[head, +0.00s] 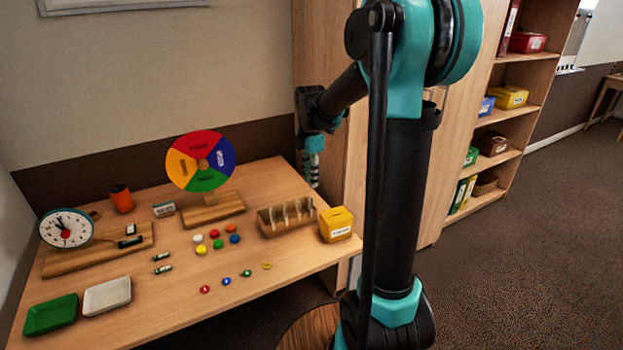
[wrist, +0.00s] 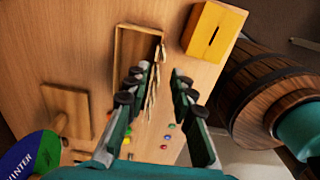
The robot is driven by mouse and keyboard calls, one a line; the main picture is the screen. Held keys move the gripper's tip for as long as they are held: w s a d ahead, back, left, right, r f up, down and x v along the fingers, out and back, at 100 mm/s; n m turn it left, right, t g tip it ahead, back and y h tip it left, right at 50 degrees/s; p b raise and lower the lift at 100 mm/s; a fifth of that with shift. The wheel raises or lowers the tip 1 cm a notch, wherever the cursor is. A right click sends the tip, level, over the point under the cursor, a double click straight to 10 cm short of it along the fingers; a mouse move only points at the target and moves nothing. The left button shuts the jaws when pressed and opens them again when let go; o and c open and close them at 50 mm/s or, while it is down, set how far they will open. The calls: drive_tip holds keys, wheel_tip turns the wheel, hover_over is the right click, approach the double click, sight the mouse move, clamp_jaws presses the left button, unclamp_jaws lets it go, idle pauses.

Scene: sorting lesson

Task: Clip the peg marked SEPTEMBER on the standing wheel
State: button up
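The standing wheel (head: 201,162) has red, blue, green and yellow sectors and stands upright on a wooden base at the back of the table. Its edge shows at the lower left of the wrist view (wrist: 30,158), where a blue sector reads WINTER. A wooden peg holder (head: 272,229) with several upright pale pegs (head: 298,209) stands to the right of the wheel. The holder (wrist: 126,50) also shows in the wrist view. The pegs' markings are unreadable, so I cannot tell which is SEPTEMBER. My gripper (head: 313,180) is open and empty, above and beyond the holder's right end.
A yellow slotted box (head: 336,226) stands right of the holder, also in the wrist view (wrist: 214,38). Coloured counters, a toy clock (head: 66,229), an orange cup (head: 121,199), and green (head: 50,315) and white trays (head: 107,295) occupy the table. A tall cabinet stands behind my gripper.

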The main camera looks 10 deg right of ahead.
drive_tip(key=shift+f, duration=3.4)
clamp_jaws()
drive_tip(key=shift+r, duration=2.5)
